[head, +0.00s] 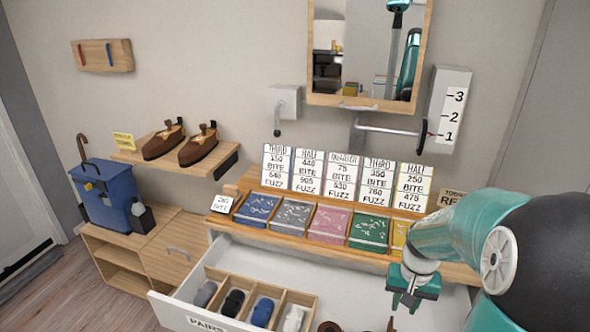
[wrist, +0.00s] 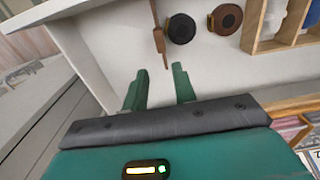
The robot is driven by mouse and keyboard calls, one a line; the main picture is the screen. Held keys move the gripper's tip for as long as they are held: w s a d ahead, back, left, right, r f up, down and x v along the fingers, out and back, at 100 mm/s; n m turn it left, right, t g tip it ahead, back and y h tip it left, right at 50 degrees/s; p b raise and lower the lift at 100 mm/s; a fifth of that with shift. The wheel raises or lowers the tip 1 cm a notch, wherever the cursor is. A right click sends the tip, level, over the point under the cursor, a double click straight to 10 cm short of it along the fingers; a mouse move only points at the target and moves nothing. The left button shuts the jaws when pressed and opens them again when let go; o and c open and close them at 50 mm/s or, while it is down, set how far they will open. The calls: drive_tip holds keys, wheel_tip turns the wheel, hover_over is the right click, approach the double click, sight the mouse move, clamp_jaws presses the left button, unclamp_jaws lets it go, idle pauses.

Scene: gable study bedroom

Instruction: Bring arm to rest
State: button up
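My gripper (head: 405,298) is teal and hangs at the end of my arm, in front of the shelf and over the right part of the open white drawer (head: 180,314). In the wrist view my gripper (wrist: 160,85) has its two fingers apart with nothing between them. The drawer's pale floor (wrist: 115,45) shows beyond the fingertips. My arm's large teal and black links fill the lower right of the head view.
A wooden divider tray (head: 225,275) with several rolled items sits in the drawer. Two round dark items (wrist: 181,28) (wrist: 226,18) lie near the fingers. Several coloured pads (head: 330,223) line the shelf behind. A crank (head: 390,130) and mirror (head: 425,50) are on the wall.

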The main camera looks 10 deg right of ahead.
drive_tip(key=s+a+r+n+t, duration=0.2)
drive_tip(key=s+a+r+n, duration=0.1)
drive_tip(key=a+r, duration=0.6)
drive_tip(key=s+a+r+n+t, duration=0.3)
drive_tip(key=s+a+r, duration=0.2)
drive_tip(key=a+r, duration=0.4)
drive_tip(key=a, duration=0.2)
drive_tip(key=shift+a+t, duration=0.3)
